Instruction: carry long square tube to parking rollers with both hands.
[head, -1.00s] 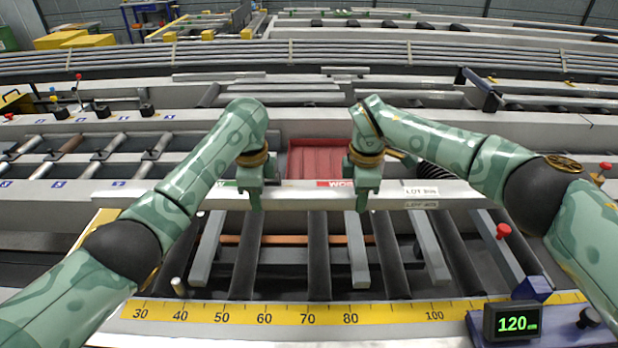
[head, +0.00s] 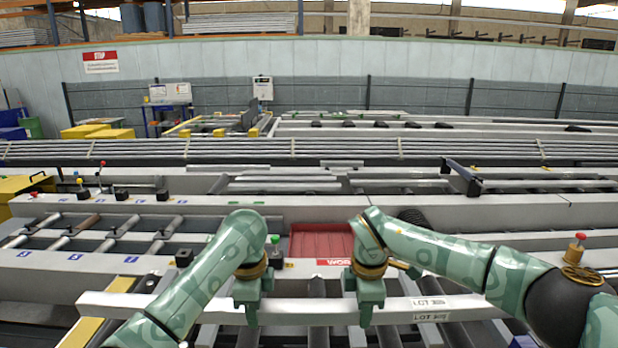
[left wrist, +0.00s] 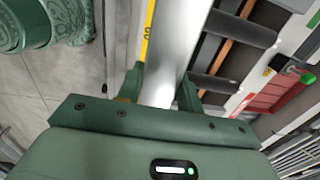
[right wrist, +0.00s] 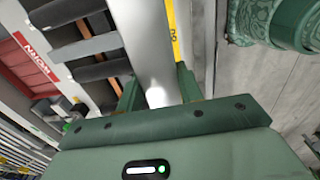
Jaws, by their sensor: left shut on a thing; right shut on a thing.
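The long square tube (head: 310,311) is a pale grey bar lying level across the head view, with LOT labels near its right end. My left gripper (head: 252,312) is shut on it left of its middle. My right gripper (head: 370,312) is shut on it right of its middle. In the left wrist view the tube (left wrist: 174,50) runs between the jaws (left wrist: 160,90), and likewise in the right wrist view the tube (right wrist: 148,45) between the jaws (right wrist: 158,90). Pale rollers (head: 116,234) with blue number tags lie at the left, beyond the tube. I cannot tell which rollers are the parking ones.
A red bin (head: 322,240) lies beyond the tube, between my arms. Small dark blocks and knobs stand along the left rail. A red-topped post (head: 577,246) stands at the right. Long bundled bars (head: 300,149) cross farther back. Dark rollers (head: 318,325) lie below the tube.

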